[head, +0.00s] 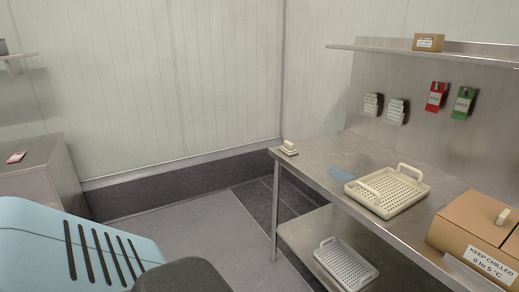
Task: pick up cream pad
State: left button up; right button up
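A small cream block-shaped thing (289,147) with a raised top sits at the far left corner of the steel table (320,172). It may be the cream pad. Another small cream piece (503,216) rests on top of the cardboard box (478,228) at the right edge; it is too small to tell what it is. Neither of my grippers is in view, and nothing is seen touching either cream thing.
A similar basket (345,265) is on the lower shelf. A wall shelf (470,49) holds a small box (429,42). Open floor (190,218) lies left of the table.

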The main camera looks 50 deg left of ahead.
aim_at(288, 148)
jog(key=u, duration=1.4)
jog(key=i+j+z, duration=0.25)
jog(key=i, duration=0.25)
jog(key=i+j+z, duration=0.25)
jog(key=i, duration=0.25)
jog(key=i+j+z, duration=0.2)
jog(key=i, duration=0.25)
